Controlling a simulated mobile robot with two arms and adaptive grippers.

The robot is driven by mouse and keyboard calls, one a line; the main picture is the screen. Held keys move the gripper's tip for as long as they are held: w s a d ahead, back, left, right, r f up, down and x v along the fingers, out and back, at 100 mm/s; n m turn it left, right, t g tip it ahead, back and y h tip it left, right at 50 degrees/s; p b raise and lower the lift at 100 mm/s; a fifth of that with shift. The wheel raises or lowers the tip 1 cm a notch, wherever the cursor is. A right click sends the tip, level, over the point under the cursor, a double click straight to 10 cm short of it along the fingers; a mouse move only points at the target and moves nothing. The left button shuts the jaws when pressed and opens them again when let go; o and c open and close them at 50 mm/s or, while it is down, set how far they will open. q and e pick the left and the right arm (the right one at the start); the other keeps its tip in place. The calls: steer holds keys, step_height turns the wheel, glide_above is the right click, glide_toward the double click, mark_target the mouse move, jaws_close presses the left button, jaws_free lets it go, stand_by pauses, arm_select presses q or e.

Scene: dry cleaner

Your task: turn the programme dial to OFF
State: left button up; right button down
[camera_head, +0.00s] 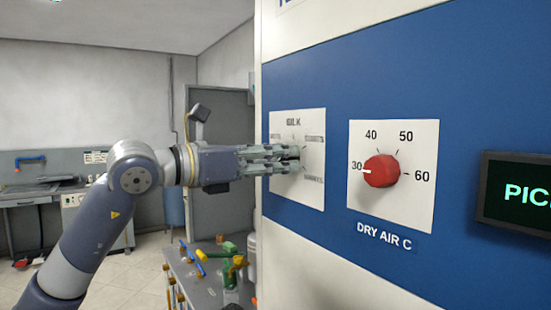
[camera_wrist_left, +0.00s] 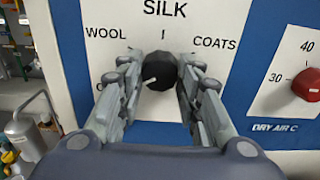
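The programme dial (camera_wrist_left: 161,71) is a black round knob on a white label plate (camera_wrist_left: 222,20). Its white mark points to the lower left, towards a label beginning with "O" that my finger mostly covers. SILK is above, WOOL upper left, COATS upper right; the lower right lettering is hidden in the wrist view. My left gripper (camera_wrist_left: 160,72) has one finger on each side of the dial, and both appear to touch it. In the head view my left gripper (camera_head: 294,158) reaches the plate from the left and largely hides the dial. My right gripper is out of view.
A red DRY AIR dial (camera_head: 381,171), its mark at 30, sits to the right on the blue panel. A dark display (camera_head: 515,195) is further right. A cluttered table (camera_head: 205,285) stands below my left arm.

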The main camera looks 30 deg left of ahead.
arm_select(q)
steer(key=o, duration=0.3)
steer(key=shift+o, duration=0.2)
steer(key=shift+s+a, duration=0.1)
steer(key=shift+s+a+f, duration=0.15)
steer(key=shift+s+a, duration=0.1)
steer(key=shift+s, duration=0.15)
steer(key=shift+v, duration=1.2)
glide_toward(282, 158)
steer(key=v, duration=0.3)
steer(key=shift+s+a, duration=0.1)
steer(key=shift+s, duration=0.1)
